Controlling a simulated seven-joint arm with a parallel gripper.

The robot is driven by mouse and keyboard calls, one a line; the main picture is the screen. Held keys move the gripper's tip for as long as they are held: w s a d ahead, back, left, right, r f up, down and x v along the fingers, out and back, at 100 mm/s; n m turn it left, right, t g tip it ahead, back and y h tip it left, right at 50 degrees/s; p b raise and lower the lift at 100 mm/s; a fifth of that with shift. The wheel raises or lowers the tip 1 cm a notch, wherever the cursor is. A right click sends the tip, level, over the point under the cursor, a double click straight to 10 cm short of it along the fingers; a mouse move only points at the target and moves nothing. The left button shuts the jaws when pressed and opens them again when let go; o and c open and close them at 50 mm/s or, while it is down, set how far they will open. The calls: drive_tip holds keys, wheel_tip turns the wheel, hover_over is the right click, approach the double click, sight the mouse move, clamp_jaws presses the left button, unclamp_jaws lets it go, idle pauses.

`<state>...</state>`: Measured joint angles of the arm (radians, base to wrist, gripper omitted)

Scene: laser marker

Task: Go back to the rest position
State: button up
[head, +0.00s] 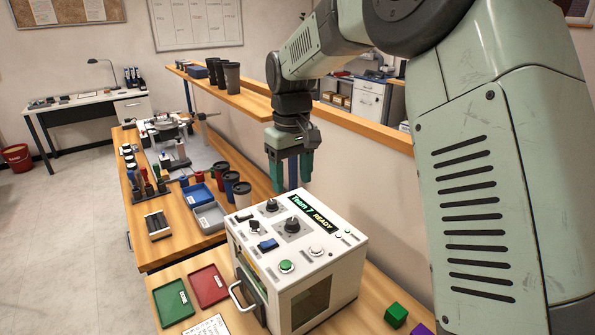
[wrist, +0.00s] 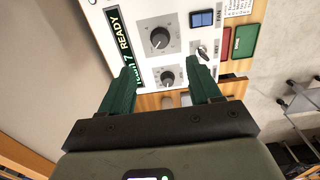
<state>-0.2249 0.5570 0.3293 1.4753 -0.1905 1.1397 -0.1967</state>
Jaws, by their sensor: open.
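My gripper (head: 293,172) hangs pointing down behind the laser marker box, near its back top edge. Its two green fingers are apart, with nothing between them; in the wrist view the open fingers (wrist: 167,80) show over the box's panel. The white laser marker (head: 300,245) stands on the wooden bench. Its display reads "Team 7 READY". Its top carries black knobs (head: 292,225), a blue switch (head: 267,245) and a green button (head: 286,267). The front door handle (head: 243,296) is at its left side. The inside is mostly hidden.
A green tray (head: 172,302) and a red tray (head: 208,286) lie left of the box. A green cube (head: 396,315) and a purple cube sit right of it. Cups (head: 242,195) and blue and grey trays stand behind. A shelf (head: 230,95) runs close behind my arm.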

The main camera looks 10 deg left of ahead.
drive_tip(key=s+d+r+m+t, duration=0.3)
drive_tip(key=s+d+r+m, duration=0.1)
drive_tip(key=s+d+r, duration=0.8)
drive_tip(key=s+d+m+t, duration=0.1)
drive_tip(key=s+d+m, duration=0.1)
drive_tip(key=s+d, duration=0.3)
drive_tip(key=s+d+f+m+t, duration=0.1)
drive_tip(key=s+d, duration=0.4)
drive_tip(key=s, duration=0.5)
drive_tip(key=shift+s+d+f+m+t, duration=0.15)
drive_tip(key=shift+s+m+t, duration=0.15)
drive_tip(key=shift+m, duration=0.5)
